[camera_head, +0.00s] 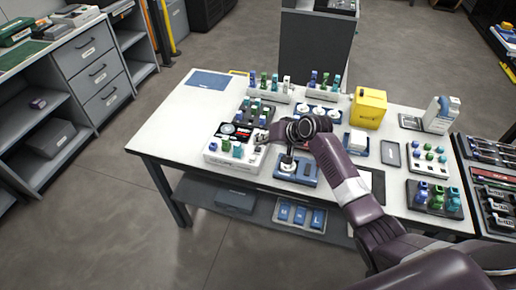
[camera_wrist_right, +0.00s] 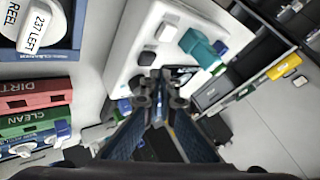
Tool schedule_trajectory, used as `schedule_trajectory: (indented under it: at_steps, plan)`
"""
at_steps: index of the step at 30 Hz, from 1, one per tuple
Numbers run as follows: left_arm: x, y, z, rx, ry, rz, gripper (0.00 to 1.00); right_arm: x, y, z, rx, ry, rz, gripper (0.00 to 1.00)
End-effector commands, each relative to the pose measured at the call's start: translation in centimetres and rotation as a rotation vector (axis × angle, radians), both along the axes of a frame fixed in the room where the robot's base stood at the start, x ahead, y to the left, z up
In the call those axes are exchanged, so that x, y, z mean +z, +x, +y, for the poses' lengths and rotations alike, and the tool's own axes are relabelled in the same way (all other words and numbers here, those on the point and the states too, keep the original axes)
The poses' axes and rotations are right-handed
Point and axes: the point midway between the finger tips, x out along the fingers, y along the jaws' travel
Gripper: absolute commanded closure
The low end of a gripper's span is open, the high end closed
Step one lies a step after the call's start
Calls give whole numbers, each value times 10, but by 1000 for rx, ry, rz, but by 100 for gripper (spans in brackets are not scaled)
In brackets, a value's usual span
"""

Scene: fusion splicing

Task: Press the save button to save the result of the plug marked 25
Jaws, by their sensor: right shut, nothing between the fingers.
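A white instrument (camera_head: 232,166) with a dark screen (camera_head: 233,131) stands at the front left of the table. The number 25 is not legible on any plug. My right gripper (camera_head: 261,141) is shut and empty, at the instrument's right end; its fingertips (camera_wrist_right: 160,112) overlap the instrument's edge in the wrist view. I cannot tell whether they touch it. My left gripper is not in view.
A blue tray with a white reel (camera_head: 289,164) stands right of the instrument, under my right arm. Red (camera_wrist_right: 35,93) and green (camera_wrist_right: 38,122) blocks marked DIRTY and CLEAN lie nearby. Racks of plugs and a yellow box (camera_head: 368,108) stand behind. The table's left end is mostly clear.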

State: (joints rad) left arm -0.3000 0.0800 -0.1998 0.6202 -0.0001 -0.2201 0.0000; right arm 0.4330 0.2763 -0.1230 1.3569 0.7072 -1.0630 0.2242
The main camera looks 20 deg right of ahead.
Motion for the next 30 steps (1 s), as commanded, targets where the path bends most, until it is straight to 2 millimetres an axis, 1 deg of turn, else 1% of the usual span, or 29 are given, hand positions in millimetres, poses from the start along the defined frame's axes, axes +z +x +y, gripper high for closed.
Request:
schedule_trajectory:
  at_steps: [10, 30]
  plan:
    - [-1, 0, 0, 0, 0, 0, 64, -8, 0, 0, 1, 0, 1, 100]
    - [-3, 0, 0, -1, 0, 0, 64, -12, 0, 0, 0, 0, 0, 100]
